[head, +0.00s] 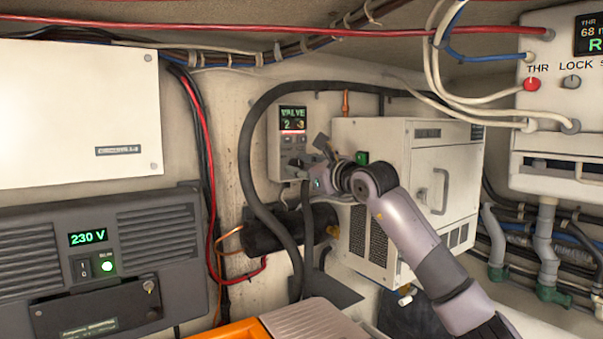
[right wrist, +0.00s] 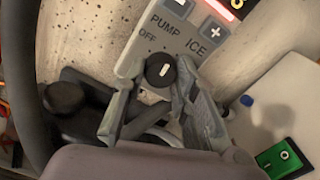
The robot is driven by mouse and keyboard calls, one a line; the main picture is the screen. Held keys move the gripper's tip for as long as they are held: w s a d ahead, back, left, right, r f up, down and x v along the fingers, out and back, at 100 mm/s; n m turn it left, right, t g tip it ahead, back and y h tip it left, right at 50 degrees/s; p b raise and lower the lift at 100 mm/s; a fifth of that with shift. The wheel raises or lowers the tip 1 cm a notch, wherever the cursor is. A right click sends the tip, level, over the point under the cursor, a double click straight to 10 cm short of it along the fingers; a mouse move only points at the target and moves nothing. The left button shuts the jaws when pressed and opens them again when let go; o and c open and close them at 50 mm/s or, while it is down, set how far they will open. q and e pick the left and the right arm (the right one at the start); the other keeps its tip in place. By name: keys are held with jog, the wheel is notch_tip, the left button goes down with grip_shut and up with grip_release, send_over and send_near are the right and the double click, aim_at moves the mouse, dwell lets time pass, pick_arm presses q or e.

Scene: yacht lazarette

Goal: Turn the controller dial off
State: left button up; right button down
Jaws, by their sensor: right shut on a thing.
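The controller (head: 290,140) is a small pale panel on the back wall, with a lit display reading "VALVE 2". Its black dial (right wrist: 160,68) shows in the right wrist view, on the panel's lower part among the labels OFF, PUMP and ICE. The dial's white mark stands nearly upright in that picture, roughly towards PUMP. My right gripper (head: 312,165) reaches the controller's lower part; in the right wrist view its fingers (right wrist: 157,76) are shut on the dial, one each side. In the head view the gripper hides the dial. My left gripper is not in view.
A white cabinet (head: 378,200) stands close right of the controller, with a green switch (right wrist: 285,158) on it. A thick black hose (head: 252,165) curves around the controller's left. A grey 230 V unit (head: 125,220) is at left, and a THR/LOCK panel (head: 555,110) at right.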

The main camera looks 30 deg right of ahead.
jog(key=n, duration=0.2)
jog(key=shift+n+b, duration=0.3)
jog(key=shift+n, duration=0.1)
jog(key=n, duration=0.3)
jog(key=shift+n, duration=0.3)
jog(key=n, duration=0.5)
jog(key=shift+n, duration=0.3)
jog(key=c, duration=1.3)
grip_release()
